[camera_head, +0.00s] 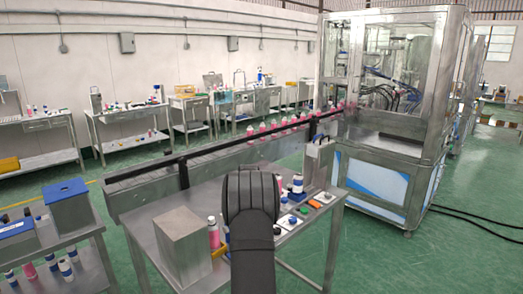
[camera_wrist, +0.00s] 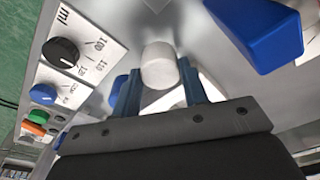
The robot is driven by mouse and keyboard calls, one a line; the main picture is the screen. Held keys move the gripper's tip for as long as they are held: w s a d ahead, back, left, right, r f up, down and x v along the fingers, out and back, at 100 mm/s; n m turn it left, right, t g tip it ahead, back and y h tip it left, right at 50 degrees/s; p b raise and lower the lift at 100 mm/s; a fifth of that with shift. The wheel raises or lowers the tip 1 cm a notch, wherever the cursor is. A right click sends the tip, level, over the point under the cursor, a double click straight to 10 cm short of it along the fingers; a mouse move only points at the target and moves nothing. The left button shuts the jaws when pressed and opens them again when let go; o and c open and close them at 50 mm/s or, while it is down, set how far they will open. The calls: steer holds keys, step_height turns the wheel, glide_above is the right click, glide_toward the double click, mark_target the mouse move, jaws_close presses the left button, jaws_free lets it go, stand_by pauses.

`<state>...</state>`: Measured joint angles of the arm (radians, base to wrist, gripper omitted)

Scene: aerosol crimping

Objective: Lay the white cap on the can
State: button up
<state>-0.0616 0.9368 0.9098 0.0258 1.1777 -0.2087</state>
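In the wrist view, the white cap (camera_wrist: 159,66) is a small rounded white cylinder. It sits between the tips of the two dark blue fingers of my gripper (camera_wrist: 161,82). The fingers lie close along both of its sides, and my gripper looks shut on it. In the head view, my own dark arm stands over the bench and hides my gripper and the cap. A pink can (camera_head: 213,233) stands left of my arm on the bench. I cannot tell from these frames which can is under or near the cap.
The steel bench (camera_head: 152,216) bears a metal box (camera_head: 182,247) at left. A panel with a black dial (camera_wrist: 61,53) and coloured buttons lies left in the wrist view; a blue block (camera_wrist: 262,30) is at right. The conveyor (camera_head: 150,190) with pink cans runs behind.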

mark_target(211, 218)
steer(key=shift+r, duration=0.1)
steer(key=shift+r, duration=2.4)
steer(key=s+a+r, duration=0.1)
steer(key=a+r, duration=0.1)
steer(key=s+a+r, duration=0.2)
steer(key=r, duration=0.1)
steer(key=s+a+r, duration=0.2)
steer(key=shift+a+r, duration=0.2)
steer(key=shift+a, duration=0.1)
steer(key=s+a+r, duration=0.1)
steer(key=s, duration=0.1)
steer(key=s+a+r, duration=0.3)
steer(key=s, duration=0.1)
steer(key=shift+s+a+r, duration=0.15)
steer(key=shift+a+r, duration=0.15)
steer(key=shift+f, duration=2.3)
steer(key=shift+f, duration=0.15)
